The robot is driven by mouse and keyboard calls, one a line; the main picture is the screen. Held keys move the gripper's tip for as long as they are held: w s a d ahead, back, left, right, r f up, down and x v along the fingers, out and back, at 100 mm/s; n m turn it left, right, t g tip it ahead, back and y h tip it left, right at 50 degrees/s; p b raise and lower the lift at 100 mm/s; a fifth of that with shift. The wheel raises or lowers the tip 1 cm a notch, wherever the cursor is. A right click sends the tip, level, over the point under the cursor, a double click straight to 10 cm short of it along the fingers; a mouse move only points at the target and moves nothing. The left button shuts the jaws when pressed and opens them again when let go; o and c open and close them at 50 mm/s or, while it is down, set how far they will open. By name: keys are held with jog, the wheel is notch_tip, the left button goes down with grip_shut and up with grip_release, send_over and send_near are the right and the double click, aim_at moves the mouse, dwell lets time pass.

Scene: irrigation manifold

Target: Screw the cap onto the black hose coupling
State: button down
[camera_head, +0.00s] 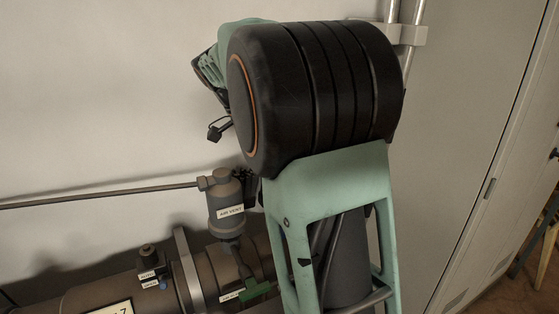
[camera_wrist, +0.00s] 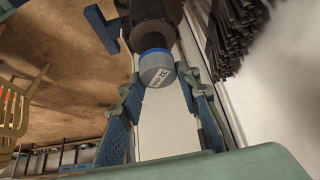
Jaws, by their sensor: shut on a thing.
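In the wrist view, a grey round cap (camera_wrist: 157,72) with a white label sits between the two fingertips of my gripper (camera_wrist: 158,84), which is shut on it. A blue ring (camera_wrist: 154,52) shows at the cap's far edge. Just beyond it is the black hose coupling (camera_wrist: 151,40), in line with the cap and under a larger dark pipe body. Cap and coupling look close together or touching; I cannot tell whether the threads are engaged.
The head view shows a large brown pipe (camera_head: 85,296), an air vent (camera_head: 227,207), a green valve handle (camera_head: 258,292) and a small black-topped fitting (camera_head: 149,258). A grey cabinet (camera_head: 470,110) stands at right. In the wrist view, a wooden chair (camera_wrist: 14,112) is far left.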

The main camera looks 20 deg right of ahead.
jog(key=shift+d+r+m, duration=0.15)
jog(key=shift+d+m, duration=0.15)
jog(key=shift+d, duration=0.15)
jog(key=c, duration=1.4)
grip_release()
jog(key=shift+d, duration=0.15)
jog(key=shift+o, duration=0.2)
jog(key=shift+a, duration=0.35)
jog(key=v, duration=1.1)
jog(key=shift+a+r, duration=0.15)
jog(key=shift+r, duration=0.15)
